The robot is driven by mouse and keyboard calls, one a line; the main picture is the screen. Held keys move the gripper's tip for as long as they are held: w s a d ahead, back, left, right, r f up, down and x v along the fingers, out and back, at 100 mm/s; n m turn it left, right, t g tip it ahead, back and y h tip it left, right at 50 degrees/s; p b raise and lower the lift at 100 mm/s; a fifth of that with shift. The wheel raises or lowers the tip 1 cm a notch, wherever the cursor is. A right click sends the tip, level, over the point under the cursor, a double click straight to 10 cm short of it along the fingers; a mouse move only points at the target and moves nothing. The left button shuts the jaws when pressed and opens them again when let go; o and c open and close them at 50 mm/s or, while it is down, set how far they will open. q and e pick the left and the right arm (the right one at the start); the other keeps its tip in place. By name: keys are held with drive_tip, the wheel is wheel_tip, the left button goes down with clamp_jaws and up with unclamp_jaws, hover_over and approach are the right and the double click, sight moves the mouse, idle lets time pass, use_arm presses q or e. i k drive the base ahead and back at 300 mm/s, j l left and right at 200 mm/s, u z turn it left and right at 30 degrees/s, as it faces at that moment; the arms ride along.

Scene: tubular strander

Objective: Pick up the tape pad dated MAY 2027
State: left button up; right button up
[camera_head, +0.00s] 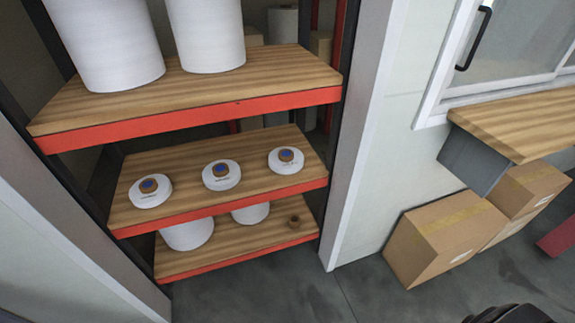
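No gripper fingers show. A dark rounded part at the bottom right edge seems to be part of my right arm, well away from the pads.
The red-edged shelf (200,119) above holds large white rolls (205,35) over the pads. The lower shelf (240,240) holds white rolls and a small brown ring (294,221). Cardboard boxes (440,240) stand right, below a wooden counter (520,118). Floor before the shelves is clear.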

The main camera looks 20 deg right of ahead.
sight(222, 175)
drive_tip(key=i+j+z, duration=0.1)
drive_tip(key=z, duration=0.3)
drive_tip(key=j+z, duration=0.25)
drive_tip(key=z, duration=0.2)
drive_tip(key=j+z, duration=0.2)
drive_tip(key=z, duration=0.2)
drive_tip(key=i, duration=0.05)
